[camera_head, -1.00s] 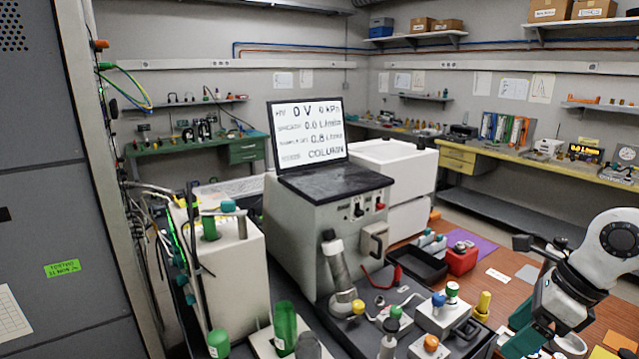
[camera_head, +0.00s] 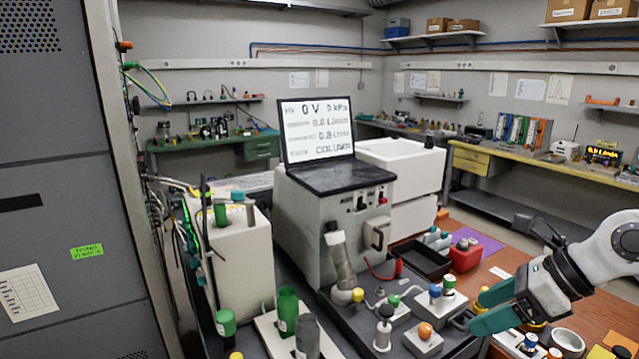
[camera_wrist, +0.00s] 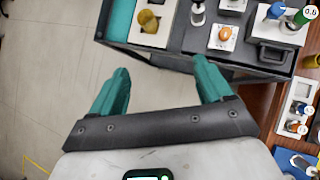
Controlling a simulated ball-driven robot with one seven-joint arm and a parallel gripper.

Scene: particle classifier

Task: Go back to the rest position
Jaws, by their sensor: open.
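My gripper (camera_head: 477,314) is at the right in the head view, its teal fingers pointing left, above the front right part of the bench. The grey bench edge with a yellow-capped piece (camera_wrist: 148,22) and an orange-knobbed block (camera_wrist: 222,37) lies beyond the fingertips.
A grey instrument (camera_head: 330,215) with a lit screen (camera_head: 317,130) stands mid-bench. A white box (camera_head: 235,255) and green bottle (camera_head: 287,310) are left of it. A tall cabinet (camera_head: 60,220) fills the left.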

